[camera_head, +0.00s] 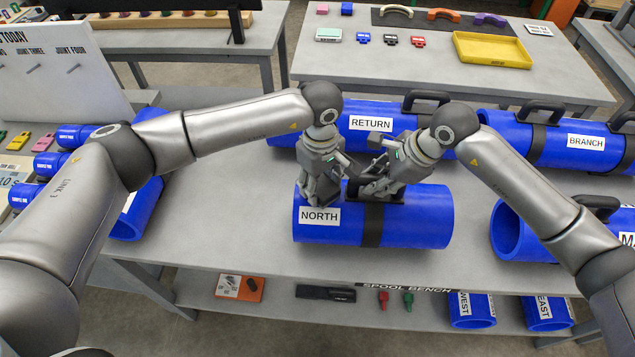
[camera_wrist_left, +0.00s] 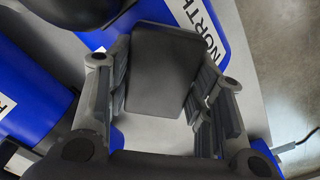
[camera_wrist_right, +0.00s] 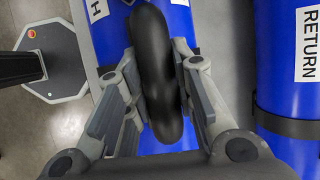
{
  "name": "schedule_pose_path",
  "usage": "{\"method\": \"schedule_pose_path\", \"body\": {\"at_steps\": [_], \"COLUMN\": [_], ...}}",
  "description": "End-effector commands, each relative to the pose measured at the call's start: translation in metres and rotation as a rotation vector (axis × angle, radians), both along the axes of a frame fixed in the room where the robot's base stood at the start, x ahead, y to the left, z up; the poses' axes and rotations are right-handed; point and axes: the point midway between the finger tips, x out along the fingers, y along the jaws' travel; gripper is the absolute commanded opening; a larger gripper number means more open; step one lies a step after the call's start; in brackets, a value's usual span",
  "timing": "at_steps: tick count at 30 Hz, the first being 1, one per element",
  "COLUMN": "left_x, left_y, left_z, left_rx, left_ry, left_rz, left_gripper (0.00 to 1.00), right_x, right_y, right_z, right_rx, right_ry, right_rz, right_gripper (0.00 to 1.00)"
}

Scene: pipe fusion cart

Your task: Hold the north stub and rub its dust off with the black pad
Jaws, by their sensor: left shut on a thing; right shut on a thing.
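The north stub (camera_head: 425,220) is a blue pipe piece with a NORTH label and a dark band, lying on the grey bench. My right gripper (camera_head: 370,190) is shut on the stub's black handle (camera_wrist_right: 155,75), above its middle. My left gripper (camera_head: 322,195) is shut on the black pad (camera_wrist_left: 162,72), near the stub's left end above the label. The pad is mostly hidden in the head view. Part of the stub (camera_wrist_left: 140,22) shows beyond the pad in the left wrist view. I cannot tell whether the pad touches it. No dust can be made out.
The RETURN pipe (camera_head: 385,135) lies close behind the stub. The BRANCH pipe (camera_head: 555,145) and another blue pipe (camera_head: 512,232) lie to the right. Another blue pipe (camera_head: 140,205) is at the left. The bench top (camera_head: 235,225) left of the stub is clear.

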Motion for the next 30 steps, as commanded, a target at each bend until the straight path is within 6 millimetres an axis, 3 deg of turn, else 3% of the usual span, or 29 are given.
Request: {"method": "schedule_pose_path", "body": {"at_steps": [1,8,23,30], "left_x": [0.000,-0.001,-0.001,0.000], "left_y": [0.006,0.020,-0.003,0.009], "left_z": [-0.003,-0.005,-0.001,-0.002], "left_rx": [0.004,0.005,0.004,0.004], "left_ry": [0.002,0.004,0.004,0.003], "left_rz": [0.004,0.002,0.000,0.004], "left_gripper": [0.29,0.29,0.29,0.29], "right_x": [-0.004,-0.004,-0.004,-0.004], "right_y": [-0.002,-0.002,-0.002,-0.002], "right_z": [-0.007,-0.007,-0.007,-0.007], "right_rx": [-0.010,-0.010,-0.010,-0.011], "right_ry": [0.015,0.016,0.015,0.015], "right_rz": [0.003,0.003,0.003,0.003], "right_gripper": [0.00,0.00,0.00,0.00]}}
